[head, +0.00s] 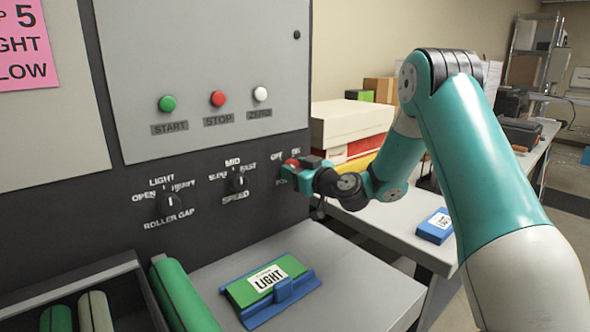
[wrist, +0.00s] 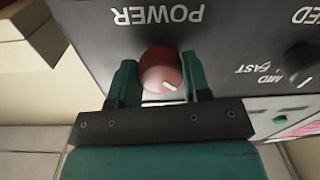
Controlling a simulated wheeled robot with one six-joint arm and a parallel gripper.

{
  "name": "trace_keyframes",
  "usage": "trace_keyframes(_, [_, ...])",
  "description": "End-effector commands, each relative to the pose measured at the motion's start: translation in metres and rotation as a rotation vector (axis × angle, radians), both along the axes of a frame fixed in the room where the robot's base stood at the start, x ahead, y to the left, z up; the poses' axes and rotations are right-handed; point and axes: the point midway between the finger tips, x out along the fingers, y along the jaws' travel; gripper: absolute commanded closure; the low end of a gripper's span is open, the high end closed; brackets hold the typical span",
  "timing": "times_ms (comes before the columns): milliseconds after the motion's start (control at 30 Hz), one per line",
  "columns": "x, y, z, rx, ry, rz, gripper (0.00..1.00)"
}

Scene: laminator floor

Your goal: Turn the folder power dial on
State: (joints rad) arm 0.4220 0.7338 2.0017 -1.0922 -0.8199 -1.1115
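The folder power dial is a round red knob with a white pointer mark, under the word POWER, which appears upside down in the wrist view (wrist: 161,72). In that view its mark points to the lower right. In the head view the dial (head: 291,163) is mostly hidden behind my gripper (head: 290,170), below the OFF lettering and a second, partly hidden label. My gripper (wrist: 160,80) has its teal fingers on either side of the dial, with little or no gap, and appears shut on it.
Left of it are the speed dial (head: 238,183) and roller gap dial (head: 170,204). Green, red and white buttons (head: 218,99) sit above. A green LIGHT pack (head: 244,292) lies in a blue holder on the grey shelf below. Boxes (head: 350,122) stand behind the arm.

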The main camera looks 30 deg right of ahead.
Motion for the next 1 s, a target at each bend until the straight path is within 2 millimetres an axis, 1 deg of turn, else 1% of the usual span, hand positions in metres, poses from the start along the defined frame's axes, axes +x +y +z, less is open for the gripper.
trace_keyframes(267, [-0.0002, -0.0001, -0.0003, 0.011, 0.002, 0.0, 0.8])
trace_keyframes(467, [-0.0002, 0.0, -0.0017, 0.076, 0.015, 0.0, 0.8])
trace_keyframes(667, [-0.0002, 0.0003, -0.0024, 0.212, 0.04, 0.002, 0.8])
trace_keyframes(1000, [-0.0001, 0.0006, -0.0017, 0.525, 0.102, 0.002, 0.8])
